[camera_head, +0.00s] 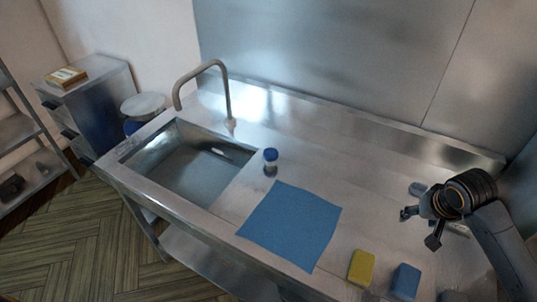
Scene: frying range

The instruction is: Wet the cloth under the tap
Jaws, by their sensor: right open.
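A blue cloth (291,226) lies flat on the steel counter, to the right of the sink. The curved tap (207,84) rises behind the sink basin (190,166), its spout over the basin's back left part. No water shows running from it. My right gripper (420,228) is open at the right end of the counter, well to the right of the cloth and apart from it. Its fingers hold nothing that I can see. My left gripper is not in view.
A small blue-capped jar (270,160) stands between the sink and the cloth. A yellow sponge (361,267) and a blue sponge (405,281) lie at the front right edge. A small grey item (417,188) lies behind my right gripper. The counter behind the cloth is clear.

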